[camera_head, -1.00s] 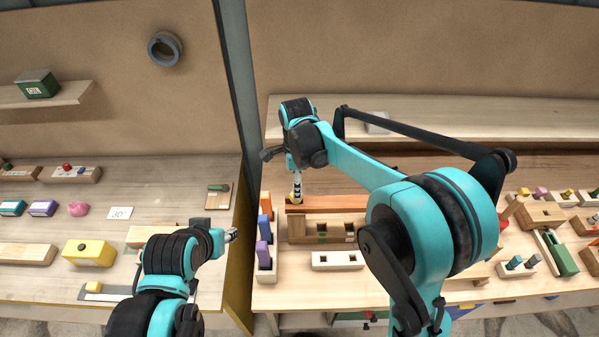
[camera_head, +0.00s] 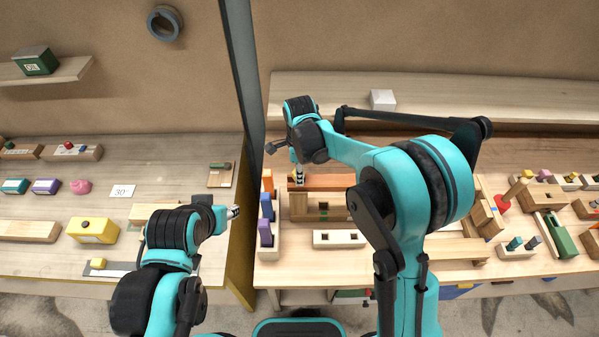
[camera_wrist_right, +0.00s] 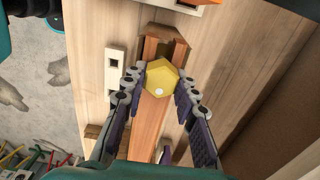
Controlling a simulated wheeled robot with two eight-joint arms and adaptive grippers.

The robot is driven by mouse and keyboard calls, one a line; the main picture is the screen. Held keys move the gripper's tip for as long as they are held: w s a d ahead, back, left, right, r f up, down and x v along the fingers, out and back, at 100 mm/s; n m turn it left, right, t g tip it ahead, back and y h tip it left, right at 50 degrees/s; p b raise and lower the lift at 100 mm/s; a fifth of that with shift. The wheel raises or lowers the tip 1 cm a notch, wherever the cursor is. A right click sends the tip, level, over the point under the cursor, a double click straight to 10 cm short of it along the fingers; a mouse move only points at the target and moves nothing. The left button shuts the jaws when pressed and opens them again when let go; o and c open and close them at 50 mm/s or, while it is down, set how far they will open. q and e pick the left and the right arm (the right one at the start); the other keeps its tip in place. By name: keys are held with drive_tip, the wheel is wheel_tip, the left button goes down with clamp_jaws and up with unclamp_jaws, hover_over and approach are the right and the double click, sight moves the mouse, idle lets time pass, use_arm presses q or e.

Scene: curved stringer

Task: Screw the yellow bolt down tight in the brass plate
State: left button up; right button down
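The yellow bolt (camera_wrist_right: 162,77) shows its six-sided head in the right wrist view, over the end of a long reddish-brown wooden piece (camera_wrist_right: 150,128). The fingers of my right gripper (camera_wrist_right: 161,80) lie against both sides of the head. In the head view my right gripper (camera_head: 298,178) points down at the left end of the wooden piece (camera_head: 330,182), and the bolt is too small there to make out. The brass plate does not show clearly; the bolt head and fingers may cover it. My left gripper (camera_head: 235,212) hangs left of the blocks, its fingers too small to read.
A pale holder (camera_head: 268,252) with orange, blue and purple blocks stands close left of the wooden piece. A pale bar with square holes (camera_head: 338,239) lies in front. A grey post (camera_head: 243,75) divides the benches. A white box (camera_head: 382,99) sits on the shelf behind.

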drive_tip(key=shift+f+m+b, duration=0.15)
drive_tip(key=shift+m+b, duration=0.2)
drive_tip(key=shift+m, duration=0.55)
drive_tip(key=m, duration=0.3)
drive_tip(key=shift+s+f+b, duration=0.1)
drive_tip(key=shift+b, duration=0.3)
drive_tip(key=m, duration=0.3)
drive_tip(key=shift+s, duration=0.1)
drive_tip(key=shift+f+m+b, duration=0.15)
drive_tip(key=shift+m+b, duration=0.4)
drive_tip(key=shift+m, duration=0.45)
drive_tip(key=shift+s+a+m, duration=0.1)
drive_tip(key=shift+s+m, duration=0.1)
drive_tip(key=shift+m, duration=0.9)
drive_tip(key=c, duration=1.1)
unclamp_jaws()
drive_tip(key=shift+f, duration=0.1)
drive_tip(key=shift+c, duration=0.2)
drive_tip(key=shift+w, duration=0.2)
